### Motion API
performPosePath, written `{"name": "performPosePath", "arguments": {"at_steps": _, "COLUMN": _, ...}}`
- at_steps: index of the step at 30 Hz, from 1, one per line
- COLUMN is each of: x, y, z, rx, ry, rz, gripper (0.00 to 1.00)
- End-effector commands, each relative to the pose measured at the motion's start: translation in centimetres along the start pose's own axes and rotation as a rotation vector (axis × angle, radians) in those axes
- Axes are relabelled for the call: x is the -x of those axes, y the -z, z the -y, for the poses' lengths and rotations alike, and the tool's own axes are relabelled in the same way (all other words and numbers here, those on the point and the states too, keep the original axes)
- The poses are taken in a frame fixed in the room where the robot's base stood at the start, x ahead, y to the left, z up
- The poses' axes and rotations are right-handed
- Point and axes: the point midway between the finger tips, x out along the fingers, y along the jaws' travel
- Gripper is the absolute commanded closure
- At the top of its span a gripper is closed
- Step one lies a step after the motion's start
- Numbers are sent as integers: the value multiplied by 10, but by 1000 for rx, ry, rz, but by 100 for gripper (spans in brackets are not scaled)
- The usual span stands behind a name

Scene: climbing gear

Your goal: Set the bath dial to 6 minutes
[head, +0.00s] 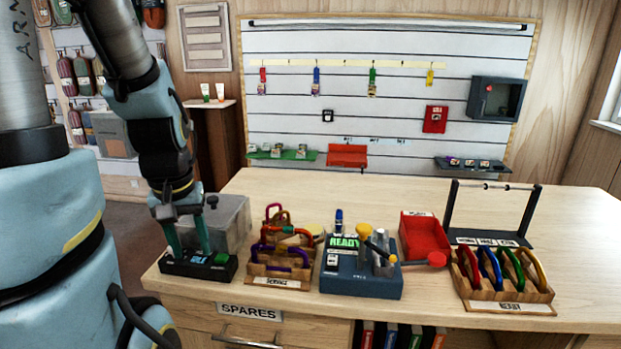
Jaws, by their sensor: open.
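A grey box (232,217) with a small black knob on top stands at the left end of the workbench; it may be the bath. In front of it is a low black unit (212,271) with a small label and a green part on its right. I cannot make out a dial or its minute marks at this size. My gripper (189,251) is open and points down, its two teal fingers over the black unit and in front of the grey box. The fingers hide part of both, and I cannot tell if they touch the unit.
A wooden rack (282,275) with coloured carabiners stands to the right, then a blue device (356,277) with a green READY display and a yellow-knobbed lever. Further right are a red tray (425,237) and another carabiner rack (508,296). The bench's back middle is clear.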

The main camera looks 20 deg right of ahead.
Motion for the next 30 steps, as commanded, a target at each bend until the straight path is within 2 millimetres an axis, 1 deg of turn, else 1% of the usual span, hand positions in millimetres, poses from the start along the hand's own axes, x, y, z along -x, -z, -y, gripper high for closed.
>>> {"name": "performPosePath", "arguments": {"at_steps": 1, "x": 4, "y": -6, "z": 4, "rx": -2, "ry": 0, "rz": 3, "gripper": 51}}
{"name": "performPosePath", "arguments": {"at_steps": 3, "x": 4, "y": 1, "z": -6, "rx": -79, "ry": -2, "rz": -1, "gripper": 51}}
{"name": "performPosePath", "arguments": {"at_steps": 11, "x": 11, "y": 20, "z": -38, "rx": -340, "ry": -4, "rz": -7, "gripper": 51}}
{"name": "performPosePath", "arguments": {"at_steps": 21, "x": 26, "y": 43, "z": -97, "rx": -761, "ry": -7, "rz": -21, "gripper": 51}}
{"name": "performPosePath", "arguments": {"at_steps": 30, "x": 41, "y": 53, "z": -151, "rx": -1109, "ry": -7, "rz": -39, "gripper": 51}}
